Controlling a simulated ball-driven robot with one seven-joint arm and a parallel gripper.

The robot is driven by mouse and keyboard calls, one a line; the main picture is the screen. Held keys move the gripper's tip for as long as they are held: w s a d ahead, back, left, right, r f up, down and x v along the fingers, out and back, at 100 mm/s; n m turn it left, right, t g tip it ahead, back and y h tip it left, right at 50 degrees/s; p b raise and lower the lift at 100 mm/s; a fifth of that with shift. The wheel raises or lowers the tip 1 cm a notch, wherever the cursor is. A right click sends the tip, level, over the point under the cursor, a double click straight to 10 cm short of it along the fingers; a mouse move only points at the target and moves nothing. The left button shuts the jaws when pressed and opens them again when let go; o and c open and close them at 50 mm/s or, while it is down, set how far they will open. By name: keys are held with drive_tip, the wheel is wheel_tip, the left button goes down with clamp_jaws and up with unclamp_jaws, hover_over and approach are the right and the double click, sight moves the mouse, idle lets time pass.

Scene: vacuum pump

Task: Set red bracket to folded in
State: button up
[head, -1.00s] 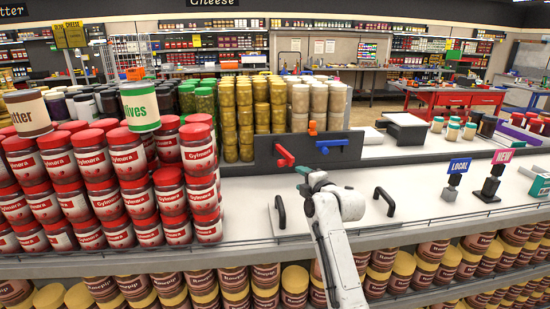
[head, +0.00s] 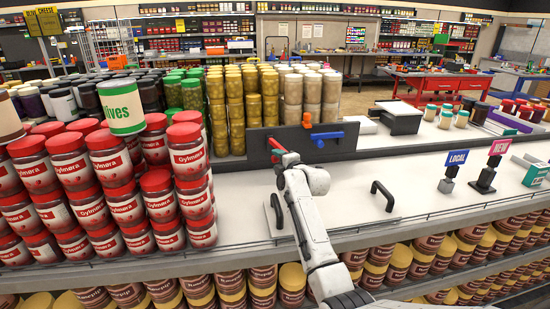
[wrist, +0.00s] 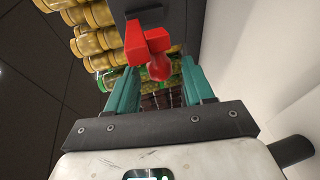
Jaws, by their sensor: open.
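The red bracket (head: 277,146) is on the front of a dark upright panel (head: 258,138) on the counter, left of a blue bracket (head: 327,135). My wrist covers part of it in the head view. In the wrist view the red bracket (wrist: 148,40) juts from a dark mount, with a rounded red knob on its end. My gripper (wrist: 159,72) is open, its teal fingers either side of and below the knob. I see no clear contact.
An orange piece (head: 307,120) stands on the panel's top edge. Stacked red-lidded jars (head: 188,160) crowd the left, and pale-lidded jars (head: 293,92) stand behind the panel. A black handle (head: 383,195) rises from the counter at right. The white counter (head: 430,165) right of it is mostly clear.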

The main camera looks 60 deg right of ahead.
drive_tip(key=shift+x, duration=1.45)
clamp_jaws()
